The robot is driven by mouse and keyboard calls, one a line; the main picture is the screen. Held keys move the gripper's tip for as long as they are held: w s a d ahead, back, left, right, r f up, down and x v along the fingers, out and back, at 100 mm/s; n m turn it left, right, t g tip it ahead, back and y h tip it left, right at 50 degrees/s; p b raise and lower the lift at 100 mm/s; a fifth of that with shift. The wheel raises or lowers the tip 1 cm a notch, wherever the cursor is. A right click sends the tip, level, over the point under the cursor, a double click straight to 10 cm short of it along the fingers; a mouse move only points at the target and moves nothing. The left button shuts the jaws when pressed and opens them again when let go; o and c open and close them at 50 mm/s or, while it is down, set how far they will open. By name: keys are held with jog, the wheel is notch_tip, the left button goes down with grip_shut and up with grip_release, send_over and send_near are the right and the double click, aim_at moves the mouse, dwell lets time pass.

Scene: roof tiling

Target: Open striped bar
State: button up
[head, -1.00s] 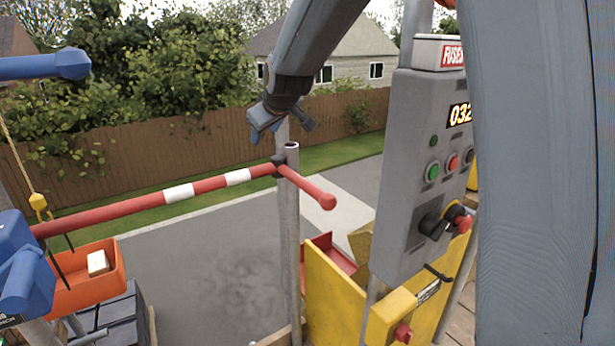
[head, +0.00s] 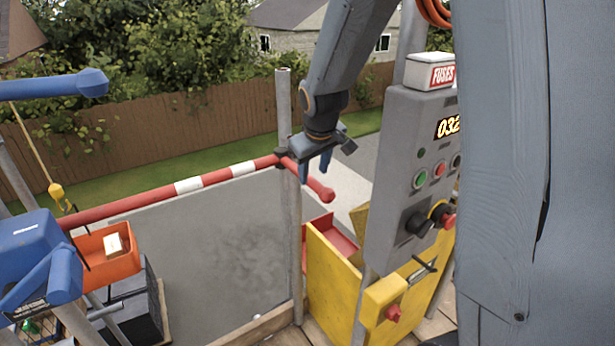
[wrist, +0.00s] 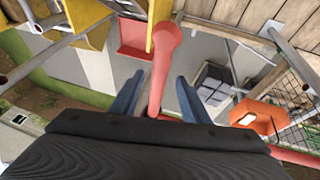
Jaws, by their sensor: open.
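The red-and-white striped bar (head: 188,186) runs across the gap, from the blue machine at left to a clamp on a grey upright post (head: 284,130). A red handle with a round knob (head: 326,194) sticks out from the bar's right end on the near side of the post. My gripper (head: 314,172) is open at the handle, just right of the post. In the wrist view the handle (wrist: 157,80) lies between my two blue fingers (wrist: 157,97), closer to the left one. Contact cannot be told.
A grey control panel (head: 405,160) with buttons and a knob stands close right of my gripper. Below it is a yellow panel (head: 335,290) with a red tray (head: 333,243). An orange tray (head: 108,262) and blue winch (head: 35,255) are at left.

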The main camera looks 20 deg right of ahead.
aim_at(312, 180)
jog(key=shift+x, duration=1.9)
